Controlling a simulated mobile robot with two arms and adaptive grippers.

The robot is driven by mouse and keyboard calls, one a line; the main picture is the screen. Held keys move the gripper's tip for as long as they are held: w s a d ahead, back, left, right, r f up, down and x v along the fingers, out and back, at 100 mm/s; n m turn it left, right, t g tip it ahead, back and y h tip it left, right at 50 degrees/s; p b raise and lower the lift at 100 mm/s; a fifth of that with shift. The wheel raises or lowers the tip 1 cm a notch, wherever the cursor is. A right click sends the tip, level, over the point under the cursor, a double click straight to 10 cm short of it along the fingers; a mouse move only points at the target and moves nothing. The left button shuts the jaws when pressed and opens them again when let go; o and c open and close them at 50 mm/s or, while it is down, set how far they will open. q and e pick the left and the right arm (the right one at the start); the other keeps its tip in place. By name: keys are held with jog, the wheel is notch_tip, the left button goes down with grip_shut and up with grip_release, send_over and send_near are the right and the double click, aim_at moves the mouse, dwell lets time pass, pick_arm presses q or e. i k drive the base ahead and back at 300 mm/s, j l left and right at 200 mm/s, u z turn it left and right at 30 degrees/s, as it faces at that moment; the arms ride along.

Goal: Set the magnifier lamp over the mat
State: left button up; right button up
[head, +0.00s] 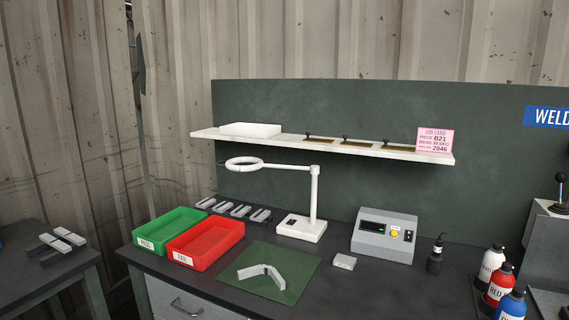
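The white magnifier lamp (314,200) stands on the bench behind the mat, on a square base (301,229). Its arm reaches left from the top of the post, and its ring head (245,163) hangs above the red and green trays, to the left of the mat. The green mat (300,284) lies flat on the bench top. A grey angled metal piece (262,275) lies on the mat. Neither of my grippers shows in the head view.
A green tray (142,242) and a red tray (181,260) sit left of the mat. A grey control box (385,246), a small block (344,262) and a dark bottle (435,262) stand right. A shelf (386,153) runs above. Several coloured bottles (498,287) stand far right.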

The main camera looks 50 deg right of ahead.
aim_at(258, 164)
jog(key=z, duration=1.2)
